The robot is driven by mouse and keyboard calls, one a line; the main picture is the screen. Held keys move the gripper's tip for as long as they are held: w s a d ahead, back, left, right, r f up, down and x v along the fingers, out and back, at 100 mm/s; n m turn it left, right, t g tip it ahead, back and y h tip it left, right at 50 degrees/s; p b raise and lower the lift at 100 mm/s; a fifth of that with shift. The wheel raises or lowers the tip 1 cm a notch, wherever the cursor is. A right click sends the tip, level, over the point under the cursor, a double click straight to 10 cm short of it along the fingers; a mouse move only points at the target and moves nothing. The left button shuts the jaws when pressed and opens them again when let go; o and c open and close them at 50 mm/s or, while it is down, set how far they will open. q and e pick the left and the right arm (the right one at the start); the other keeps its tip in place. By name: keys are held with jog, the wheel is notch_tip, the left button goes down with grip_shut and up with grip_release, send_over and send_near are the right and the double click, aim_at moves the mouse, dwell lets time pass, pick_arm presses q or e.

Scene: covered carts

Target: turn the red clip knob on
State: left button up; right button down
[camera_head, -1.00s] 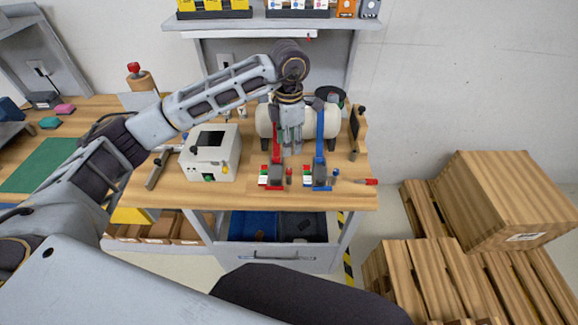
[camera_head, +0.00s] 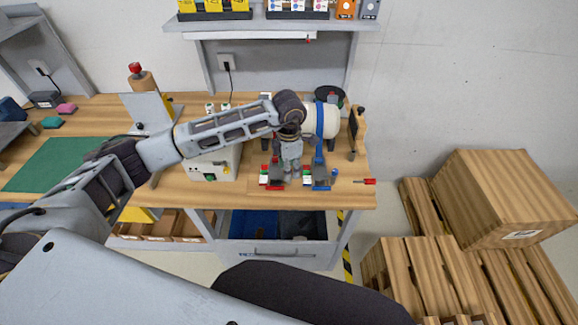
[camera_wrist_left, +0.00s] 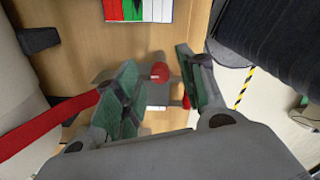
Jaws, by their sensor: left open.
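The red clip unit (camera_head: 273,178) sits near the front edge of the wooden workbench, with a red, white and green label on its left side. In the left wrist view its round red knob (camera_wrist_left: 160,73) shows on a grey part. My left gripper (camera_head: 291,169) is open, pointing down over the unit's right side. In the left wrist view the gripper (camera_wrist_left: 157,62) has its green-padded fingers on either side of the knob, with visible gaps. In the head view the gripper hides the knob. My right gripper is not in view.
A blue clip unit (camera_head: 321,177) stands close to the right. A white cylinder (camera_head: 324,119) with a blue strap lies behind. A white box (camera_head: 212,165) stands to the left, and a red-handled tool (camera_head: 364,182) lies right. A shelf (camera_head: 270,24) hangs above.

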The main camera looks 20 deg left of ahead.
pick_arm(q)
jog(key=shift+f, duration=0.1)
jog(key=shift+c, duration=0.5)
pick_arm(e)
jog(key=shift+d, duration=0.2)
pick_arm(q)
grip_shut()
